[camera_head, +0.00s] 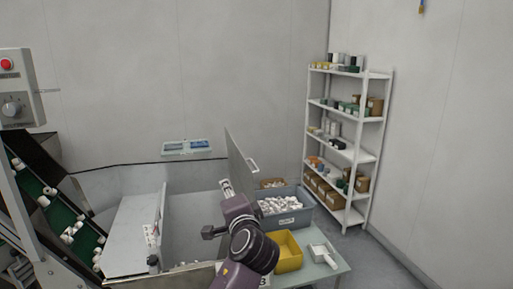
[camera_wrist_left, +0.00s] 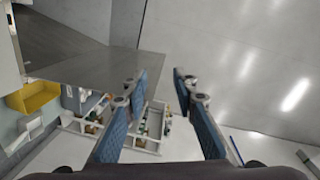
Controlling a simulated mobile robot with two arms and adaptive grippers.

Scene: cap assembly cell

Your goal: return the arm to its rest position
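My left gripper (camera_wrist_left: 160,88) is open in the left wrist view. Its two blue-padded fingers stand apart with nothing between them. In the head view a purple and black arm of mine (camera_head: 252,247) rises from the bottom centre, in front of the machine's tilted grey panel (camera_head: 238,160) and beside the bins. I cannot make out its finger opening there. No right gripper can be made out in either view.
Right of the arm, a grey-blue bin (camera_head: 288,221) of white parts, a yellow bin (camera_head: 290,246) and a white scoop (camera_head: 321,250) sit on a table. A green conveyor (camera_head: 88,238) is at left. A stocked shelf (camera_head: 341,155) stands behind, with clear floor at right.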

